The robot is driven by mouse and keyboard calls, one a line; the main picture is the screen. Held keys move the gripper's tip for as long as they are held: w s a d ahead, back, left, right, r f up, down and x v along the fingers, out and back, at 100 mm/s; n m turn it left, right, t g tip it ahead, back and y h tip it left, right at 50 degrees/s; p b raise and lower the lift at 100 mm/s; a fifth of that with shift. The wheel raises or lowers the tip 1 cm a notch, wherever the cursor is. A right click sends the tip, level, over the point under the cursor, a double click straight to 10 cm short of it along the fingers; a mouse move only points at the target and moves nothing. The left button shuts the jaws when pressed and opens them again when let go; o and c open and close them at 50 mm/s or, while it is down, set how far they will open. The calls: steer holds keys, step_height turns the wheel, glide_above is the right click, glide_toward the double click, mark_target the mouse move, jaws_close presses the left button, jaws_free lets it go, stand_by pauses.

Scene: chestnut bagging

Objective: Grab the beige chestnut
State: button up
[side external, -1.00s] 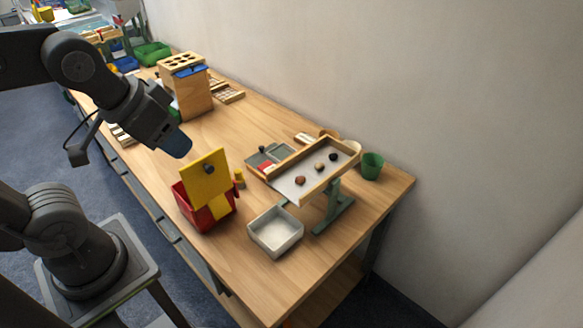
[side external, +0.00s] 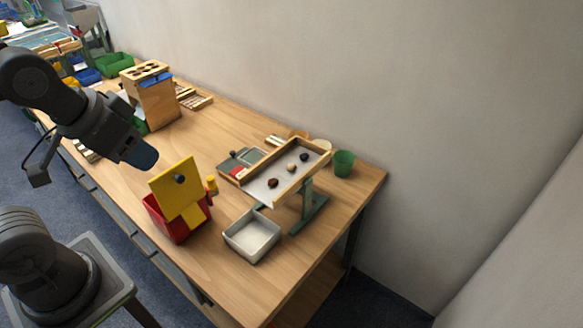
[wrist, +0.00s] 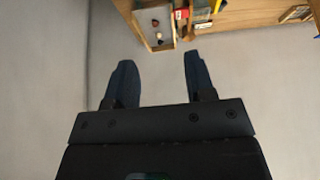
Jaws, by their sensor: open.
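The beige chestnut (side external: 291,167) lies in the middle of a raised tray (side external: 262,191) with a grey floor and wooden rims. A reddish-brown chestnut (side external: 272,183) lies on its near-left side and a dark chestnut (side external: 304,157) on its far-right side. My gripper (side external: 147,158) is high at the left, well away from the tray. In the wrist view my gripper (wrist: 158,62) shows two dark fingers spread apart, with nothing between them. The beige chestnut appears small near the top of that view (wrist: 158,36).
The tray stands on a green support (side external: 309,208). A white bin (side external: 245,252) is in front of it. A red box (side external: 172,229) with a yellow panel (side external: 173,182) stands between my gripper and the tray. A green cup (side external: 344,164) stands to the right. The front right tabletop is clear.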

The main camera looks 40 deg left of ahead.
steer(key=shift+o, duration=0.5)
steer(key=w+r+m+g, duration=0.1)
steer(key=w+r+m, duration=0.25)
steer(key=w, duration=0.45)
steer(key=m+g, duration=0.5)
steer(key=m, duration=0.3)
glide_above(291, 165)
steer(key=f, duration=2.1)
steer(key=shift+w+f, duration=0.2)
steer(key=shift+w, duration=0.15)
steer(key=shift+s+f, duration=0.15)
steer(key=shift+f, duration=1.15)
steer(key=shift+s+f, duration=0.15)
steer(key=shift+f, duration=1.15)
